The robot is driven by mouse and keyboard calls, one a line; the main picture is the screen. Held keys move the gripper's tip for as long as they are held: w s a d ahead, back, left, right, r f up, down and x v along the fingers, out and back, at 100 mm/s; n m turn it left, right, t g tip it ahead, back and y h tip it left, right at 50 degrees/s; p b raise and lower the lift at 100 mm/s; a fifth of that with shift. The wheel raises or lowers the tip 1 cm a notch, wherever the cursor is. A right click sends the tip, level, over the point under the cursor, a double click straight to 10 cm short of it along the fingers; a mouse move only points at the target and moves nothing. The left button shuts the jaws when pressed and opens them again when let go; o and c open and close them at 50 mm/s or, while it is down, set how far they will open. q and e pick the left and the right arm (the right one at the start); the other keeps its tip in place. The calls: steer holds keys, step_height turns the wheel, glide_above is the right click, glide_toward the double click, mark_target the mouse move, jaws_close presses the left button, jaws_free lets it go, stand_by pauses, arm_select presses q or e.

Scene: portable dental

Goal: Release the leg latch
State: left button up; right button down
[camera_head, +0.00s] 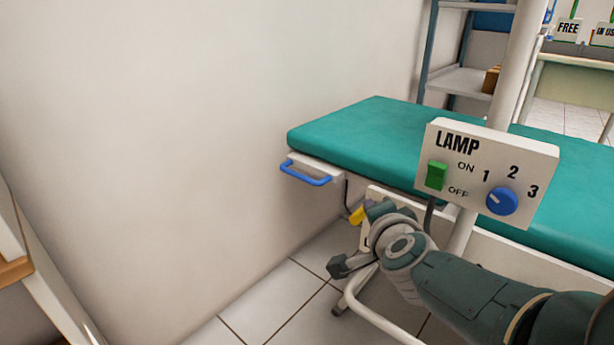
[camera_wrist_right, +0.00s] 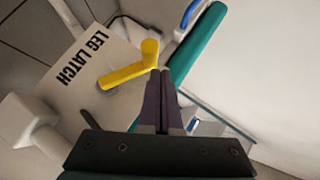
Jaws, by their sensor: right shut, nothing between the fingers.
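The yellow leg latch lever (camera_wrist_right: 128,74) is on a pale plate (camera_wrist_right: 62,92) marked LEG LATCH in the right wrist view. It has a bent shape, with one arm pointing down-left and a rounded end at the upper right. My right gripper (camera_wrist_right: 160,72) is shut and empty, its fingertips right beside the bend of the lever. I cannot tell whether they touch it. In the head view the lever (camera_head: 357,215) shows as a small yellow patch below the couch end, partly hidden by my right arm. My left gripper is not in view.
The green couch (camera_head: 370,135) has a blue handle (camera_head: 306,173) at its end. A LAMP control box (camera_head: 487,172) on a white pole stands in front of it, close above my right arm. A bare wall is at left, and tiled floor (camera_head: 265,305) lies open below.

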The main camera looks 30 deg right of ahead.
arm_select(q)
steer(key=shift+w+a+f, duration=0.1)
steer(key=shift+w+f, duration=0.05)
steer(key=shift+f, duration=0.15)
arm_select(e)
steer(key=shift+w+a+f, duration=0.15)
steer(key=shift+w+f, duration=0.1)
steer(key=shift+w, duration=0.1)
steer(key=shift+f, duration=0.1)
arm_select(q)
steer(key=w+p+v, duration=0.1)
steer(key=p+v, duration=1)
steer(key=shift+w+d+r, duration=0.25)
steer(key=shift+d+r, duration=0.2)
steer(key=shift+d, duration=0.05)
arm_select(e)
steer(key=s+a+r, duration=0.4)
steer(key=s+r, duration=0.4)
steer(key=s, duration=0.1)
steer(key=shift+r, duration=0.4)
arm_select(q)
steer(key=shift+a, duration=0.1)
arm_select(e)
steer(key=shift+s, duration=0.1)
